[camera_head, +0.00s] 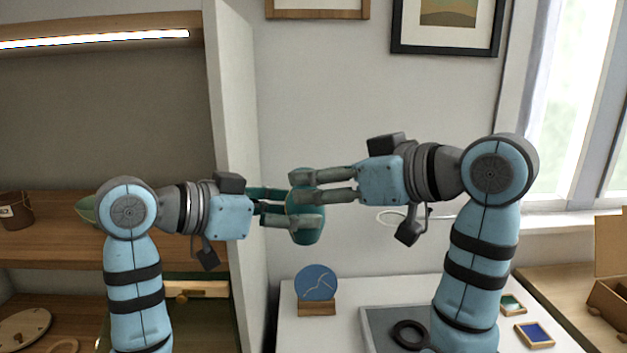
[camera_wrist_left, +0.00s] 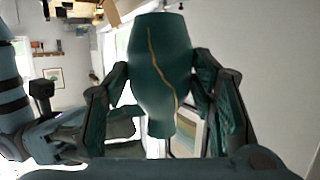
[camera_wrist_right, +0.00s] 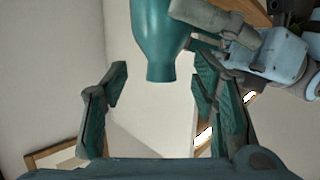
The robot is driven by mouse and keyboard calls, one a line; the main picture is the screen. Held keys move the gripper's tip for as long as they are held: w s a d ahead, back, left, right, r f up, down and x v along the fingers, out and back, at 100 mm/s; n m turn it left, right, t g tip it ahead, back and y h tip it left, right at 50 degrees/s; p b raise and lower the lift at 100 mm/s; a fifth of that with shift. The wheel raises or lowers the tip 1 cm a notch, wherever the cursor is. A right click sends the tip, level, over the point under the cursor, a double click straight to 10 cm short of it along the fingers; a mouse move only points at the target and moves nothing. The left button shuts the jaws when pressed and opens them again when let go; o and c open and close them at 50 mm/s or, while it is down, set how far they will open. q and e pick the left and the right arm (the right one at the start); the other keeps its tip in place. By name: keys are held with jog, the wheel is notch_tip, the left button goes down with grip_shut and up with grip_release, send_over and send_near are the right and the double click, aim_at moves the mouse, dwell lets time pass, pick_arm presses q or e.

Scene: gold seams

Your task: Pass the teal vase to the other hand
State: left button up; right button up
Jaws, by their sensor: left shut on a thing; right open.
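The teal vase (camera_head: 306,234) is in the air, held by my left gripper (camera_head: 298,208). In the left wrist view the vase (camera_wrist_left: 158,62), with a gold seam down its side, sits between the fingers of the left gripper (camera_wrist_left: 160,82). My right gripper (camera_head: 298,186) comes from the right, open, with its fingers at the upper part of the vase. In the right wrist view the narrow end of the vase (camera_wrist_right: 155,45) reaches between the spread fingers of the right gripper (camera_wrist_right: 162,82), with gaps on both sides. The fingers hide part of the vase.
Below, a white table (camera_head: 290,335) carries a blue disc on a wooden stand (camera_head: 317,284), a grey tray (camera_head: 375,325) and a black ring (camera_head: 410,334). A white partition (camera_head: 232,110) stands behind my left gripper. Wooden shelves (camera_head: 50,238) are at left.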

pick_arm(q)
jog(key=shift+a, duration=0.1)
pick_arm(e)
jog(key=x, duration=0.3)
jog(key=shift+a, duration=0.15)
jog(key=shift+w+a+f, duration=0.1)
jog(key=shift+w+a, duration=0.05)
jog(key=shift+w, duration=0.05)
jog(key=shift+c, duration=0.4)
grip_shut()
pick_arm(q)
jog(key=o, duration=1.4)
jog(key=shift+s+r, duration=0.1)
